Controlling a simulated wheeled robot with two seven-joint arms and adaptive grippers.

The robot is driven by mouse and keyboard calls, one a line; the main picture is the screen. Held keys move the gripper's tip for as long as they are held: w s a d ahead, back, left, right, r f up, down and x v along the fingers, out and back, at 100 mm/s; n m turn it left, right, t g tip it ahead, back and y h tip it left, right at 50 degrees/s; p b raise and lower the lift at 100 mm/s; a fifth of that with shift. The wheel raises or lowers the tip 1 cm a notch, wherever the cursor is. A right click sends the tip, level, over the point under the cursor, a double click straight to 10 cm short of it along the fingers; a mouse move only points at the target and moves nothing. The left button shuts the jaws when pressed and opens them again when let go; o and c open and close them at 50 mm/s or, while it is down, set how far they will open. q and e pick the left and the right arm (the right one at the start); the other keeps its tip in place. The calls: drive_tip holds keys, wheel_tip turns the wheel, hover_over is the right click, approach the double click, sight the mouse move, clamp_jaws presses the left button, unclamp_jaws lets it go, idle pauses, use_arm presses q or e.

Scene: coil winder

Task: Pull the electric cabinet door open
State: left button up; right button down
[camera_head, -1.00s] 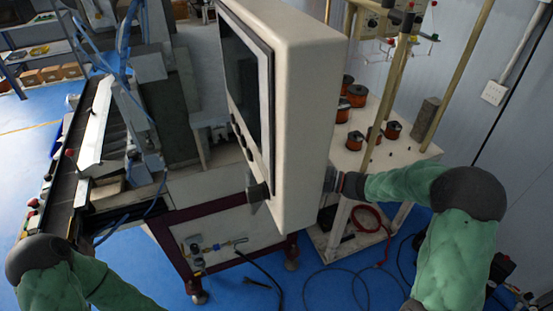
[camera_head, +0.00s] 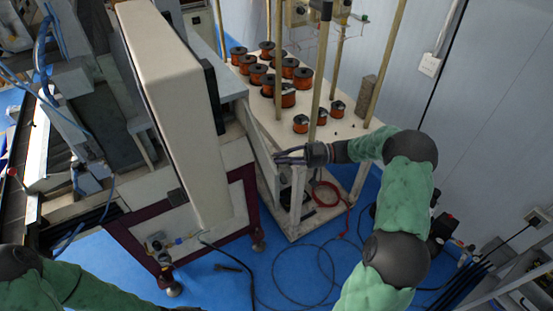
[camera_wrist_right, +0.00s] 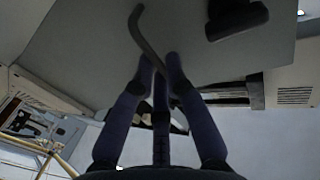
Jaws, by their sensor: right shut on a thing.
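My right gripper (camera_head: 288,157) is at the right side of the machine, beside a pale upright panel (camera_head: 262,165) that looks like the cabinet door seen nearly edge-on. In the right wrist view a wide grey panel (camera_wrist_right: 90,45) fills the upper part, and a thin curved dark handle (camera_wrist_right: 145,40) crosses it. The exact contact is hard to see. My left arm enters at the lower left of the head view, and its gripper is out of frame.
A beige control box (camera_head: 175,90) stands left of the right gripper. A white table (camera_head: 335,140) with several copper wire spools (camera_head: 289,95) and upright poles is behind. Cables (camera_head: 300,270) lie on the blue floor (camera_head: 220,285).

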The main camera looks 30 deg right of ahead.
drive_tip(key=shift+w+d+r, duration=0.25)
drive_tip(key=shift+w+d, duration=0.05)
drive_tip(key=shift+d, duration=0.1)
drive_tip(key=c, duration=1.3)
unclamp_jaws()
drive_tip(key=shift+w, duration=0.1)
drive_tip(key=shift+o, duration=0.2)
drive_tip(key=shift+a+f, duration=0.15)
drive_tip(key=v, duration=1.2)
drive_tip(key=shift+w, duration=0.1)
